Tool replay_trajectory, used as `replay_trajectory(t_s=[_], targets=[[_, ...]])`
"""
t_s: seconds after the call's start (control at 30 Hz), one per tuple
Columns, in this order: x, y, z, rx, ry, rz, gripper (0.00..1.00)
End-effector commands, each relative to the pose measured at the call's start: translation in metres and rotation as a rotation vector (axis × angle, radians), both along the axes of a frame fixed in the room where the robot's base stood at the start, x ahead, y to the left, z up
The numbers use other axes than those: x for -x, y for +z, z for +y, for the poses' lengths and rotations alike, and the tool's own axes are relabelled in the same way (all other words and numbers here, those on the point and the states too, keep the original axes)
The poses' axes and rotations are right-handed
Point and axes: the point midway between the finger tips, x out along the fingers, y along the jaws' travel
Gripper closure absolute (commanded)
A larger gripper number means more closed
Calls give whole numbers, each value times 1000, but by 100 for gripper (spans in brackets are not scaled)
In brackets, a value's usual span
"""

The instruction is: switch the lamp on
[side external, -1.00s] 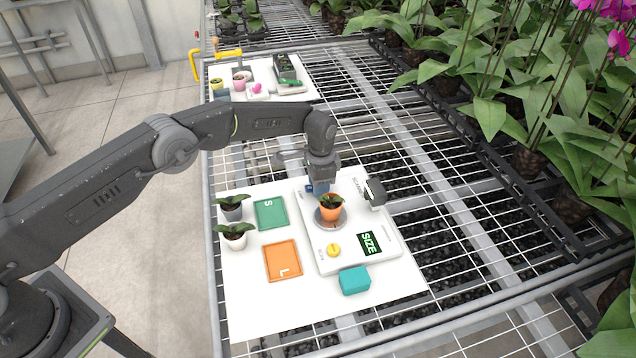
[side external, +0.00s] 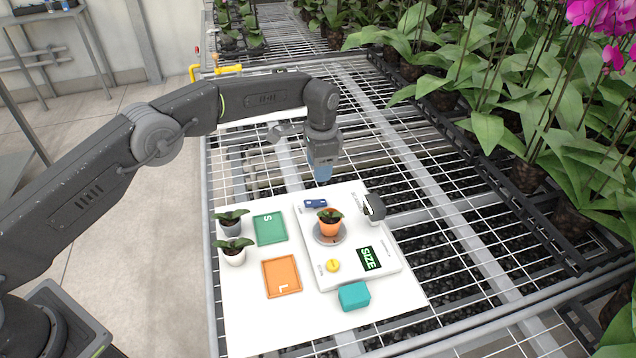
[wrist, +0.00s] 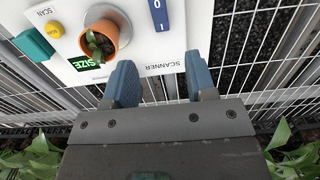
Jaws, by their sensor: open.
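A blue rocker switch (side external: 315,203) marked 0 and I sits at the far left corner of the white scanner panel (side external: 330,278). It also shows at the top of the wrist view (wrist: 159,14); which side is pressed I cannot tell. A grey and black hooded fitting (side external: 374,207) stands at the panel's right edge; I cannot tell if it is the lamp. My gripper (side external: 322,176) is open and empty, above the grating beyond the panel's far edge, clear of the switch. In the wrist view its two blue fingers (wrist: 160,85) are apart.
A potted plant in an orange pot (side external: 330,227) stands on the panel's round plate. A yellow button (side external: 333,266), lit SIZE display (side external: 369,258) and teal block (side external: 354,296) are nearer. Green (side external: 270,228) and orange (side external: 282,276) trays and two potted plants lie left.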

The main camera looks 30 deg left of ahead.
Motion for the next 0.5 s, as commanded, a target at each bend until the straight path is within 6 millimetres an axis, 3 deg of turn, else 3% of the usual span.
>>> replay_trajectory(t_s=[0.2,0.5], targets=[[-1,25,-1,0,-1,0,49],[-1,30,-1,0,-1,1,49]])
